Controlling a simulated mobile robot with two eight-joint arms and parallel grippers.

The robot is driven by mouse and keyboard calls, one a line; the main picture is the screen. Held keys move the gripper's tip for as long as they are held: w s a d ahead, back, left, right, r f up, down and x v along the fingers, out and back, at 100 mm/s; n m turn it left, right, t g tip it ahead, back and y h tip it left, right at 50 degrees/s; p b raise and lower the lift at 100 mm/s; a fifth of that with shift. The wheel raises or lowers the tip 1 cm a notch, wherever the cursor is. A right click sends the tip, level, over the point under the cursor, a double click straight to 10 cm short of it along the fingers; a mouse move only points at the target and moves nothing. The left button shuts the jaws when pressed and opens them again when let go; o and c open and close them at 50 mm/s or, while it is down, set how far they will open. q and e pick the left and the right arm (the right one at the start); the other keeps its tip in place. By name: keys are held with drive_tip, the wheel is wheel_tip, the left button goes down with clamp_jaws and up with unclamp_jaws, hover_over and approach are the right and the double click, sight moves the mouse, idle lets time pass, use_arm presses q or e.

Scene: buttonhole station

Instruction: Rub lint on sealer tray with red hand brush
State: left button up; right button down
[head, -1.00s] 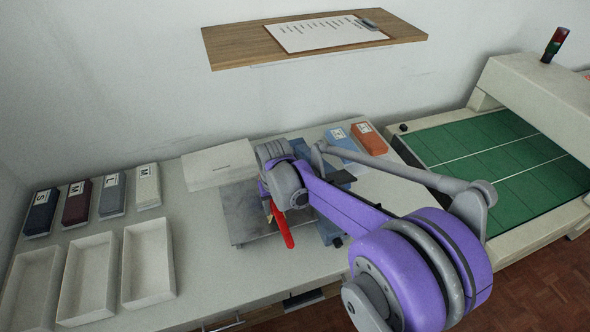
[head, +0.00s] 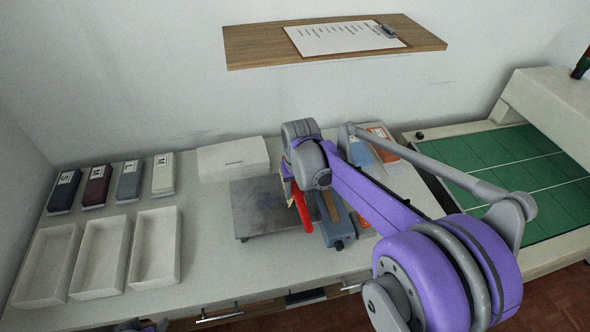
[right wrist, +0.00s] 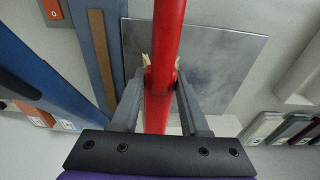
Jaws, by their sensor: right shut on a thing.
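My right gripper (head: 294,190) is shut on the red hand brush (head: 303,210). In the right wrist view the brush (right wrist: 168,30) runs between the two fingers, with pale bristles showing by the fingertips. The sealer tray, a flat grey metal plate (head: 258,210), lies on the bench. The brush is over or beside its right edge; I cannot tell whether it touches. The tray also shows in the right wrist view (right wrist: 222,65). No lint can be made out. My left gripper is not in view.
A blue sealer with a brown strip (head: 335,222) stands close right of the tray. A white box (head: 232,158) is behind it. Empty white bins (head: 155,250) and labelled packs (head: 128,181) are at left. A green conveyor (head: 500,160) is at right. A shelf (head: 260,47) hangs above.

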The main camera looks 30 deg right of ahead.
wheel_tip(320, 180, up, 2)
drive_tip(key=shift+d+p, duration=0.1)
drive_tip(key=shift+p, duration=0.2)
drive_tip(key=shift+r, duration=0.65)
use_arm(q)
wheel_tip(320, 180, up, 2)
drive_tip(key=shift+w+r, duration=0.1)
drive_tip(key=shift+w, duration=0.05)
